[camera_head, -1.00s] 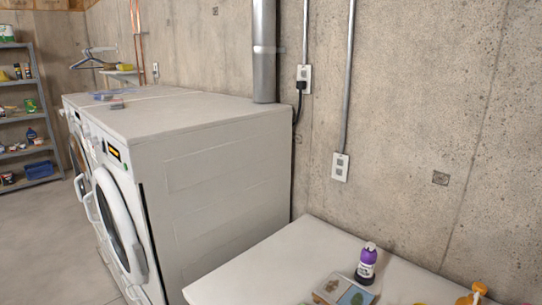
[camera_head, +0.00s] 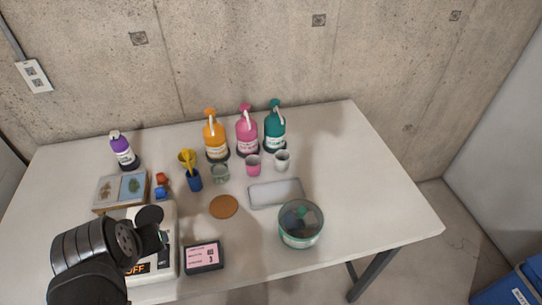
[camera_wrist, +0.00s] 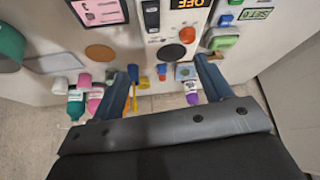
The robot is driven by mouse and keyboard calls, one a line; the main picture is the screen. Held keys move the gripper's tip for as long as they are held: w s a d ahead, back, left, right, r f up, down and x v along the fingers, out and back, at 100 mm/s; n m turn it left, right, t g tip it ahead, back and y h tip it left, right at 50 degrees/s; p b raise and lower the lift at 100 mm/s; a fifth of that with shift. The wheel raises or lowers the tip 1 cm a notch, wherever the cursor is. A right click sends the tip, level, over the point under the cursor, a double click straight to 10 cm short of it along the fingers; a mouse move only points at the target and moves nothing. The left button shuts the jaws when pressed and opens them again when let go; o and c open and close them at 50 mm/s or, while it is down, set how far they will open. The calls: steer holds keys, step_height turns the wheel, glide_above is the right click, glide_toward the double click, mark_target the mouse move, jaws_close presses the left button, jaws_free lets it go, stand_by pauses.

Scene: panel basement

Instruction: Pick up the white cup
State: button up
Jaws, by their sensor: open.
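The white cup (camera_head: 282,160) stands upright on the table (camera_head: 335,150), in front of the teal pump bottle and right of a pink cup (camera_head: 253,165). In the wrist view, which shows the scene upside down, the white cup (camera_wrist: 59,86) is at the left, outside my fingers. My gripper (camera_wrist: 165,80) is open with nothing held between its two fingers. In the head view my arm is at the lower left, above the table's left part and well away from the white cup; its fingers are hard to make out there.
Orange (camera_head: 215,137), pink (camera_head: 246,133) and teal (camera_head: 275,130) pump bottles stand behind the cups. A glass jar (camera_head: 219,174), grey tray (camera_head: 276,193), brown coaster (camera_head: 223,207) and teal-rimmed bowl (camera_head: 301,225) lie nearby. A blue holder (camera_head: 195,180) has yellow items. The table's right side is clear.

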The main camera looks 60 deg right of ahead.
steer(key=w+d+r+m+g+h, duration=0.15)
steer(key=d+m, duration=0.25)
steer(key=d, duration=0.6)
steer(key=m+g+h, duration=0.2)
steer(key=m+g, duration=0.1)
steer(key=m, duration=0.4)
glide_above(285, 158)
steer(key=a, duration=0.4)
steer(key=f, duration=1.3)
steer(key=shift+a, duration=0.2)
steer(key=shift+x, duration=2.6)
steer(key=shift+s+d+r, duration=0.15)
steer(key=shift+d, duration=0.05)
steer(key=c, duration=1)
